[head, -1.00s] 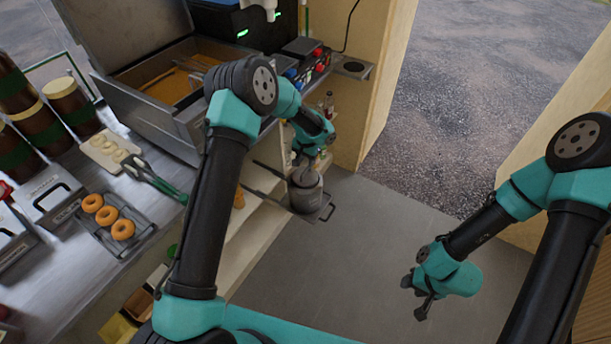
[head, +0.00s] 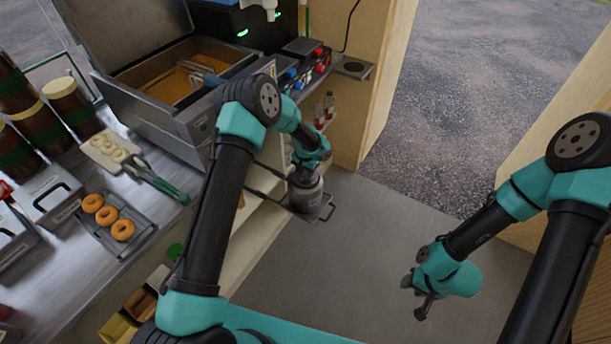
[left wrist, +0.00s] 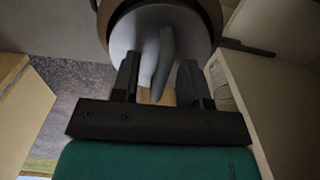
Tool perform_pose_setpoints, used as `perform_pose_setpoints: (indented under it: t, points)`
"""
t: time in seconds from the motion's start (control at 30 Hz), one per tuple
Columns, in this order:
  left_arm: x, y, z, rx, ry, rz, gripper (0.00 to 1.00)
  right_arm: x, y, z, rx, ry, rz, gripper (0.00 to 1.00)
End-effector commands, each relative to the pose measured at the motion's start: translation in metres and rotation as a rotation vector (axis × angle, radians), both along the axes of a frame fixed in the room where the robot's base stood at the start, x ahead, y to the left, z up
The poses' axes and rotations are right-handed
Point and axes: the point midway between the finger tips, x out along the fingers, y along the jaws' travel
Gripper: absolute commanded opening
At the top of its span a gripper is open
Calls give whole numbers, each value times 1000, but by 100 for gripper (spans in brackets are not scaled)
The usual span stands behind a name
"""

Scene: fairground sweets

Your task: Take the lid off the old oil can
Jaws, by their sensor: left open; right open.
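The old oil can (head: 306,200), a grey metal pot, stands on a small dark shelf low beside the counter. My left gripper (head: 306,174) is right over the can's top and hides most of the lid in the head view. In the left wrist view the round grey lid (left wrist: 127,32) with its upright handle (left wrist: 165,58) is in front of the jaws. The left gripper (left wrist: 158,80) is open, with one finger on each side of the handle; I cannot tell if they touch it. My right gripper (head: 413,298) is open and empty above the floor.
The counter at left holds a tray (head: 145,228) of doughnuts, green-handled tongs (head: 160,184) and brown jars (head: 72,106). The fryer (head: 170,120) stands behind my left arm. The grey floor (head: 350,270) between the arms is clear.

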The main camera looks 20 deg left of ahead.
Motion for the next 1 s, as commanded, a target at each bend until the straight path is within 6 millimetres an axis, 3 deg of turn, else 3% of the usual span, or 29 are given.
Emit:
perform_pose_setpoints:
  t: [0.47, 0.87, 1.0]
  points:
    - [0, 0, 0, 0, -1, 0, 40, 0, 0, 0, 0, 0, 0, 43]
    - [0, 0, 0, 0, -1, 0, 2, 0, 0, 0, 0, 0, 0, 43]
    - [0, 0, 0, 0, -1, 0, 0, 0, 0, 0, 0, 0, 0, 43]
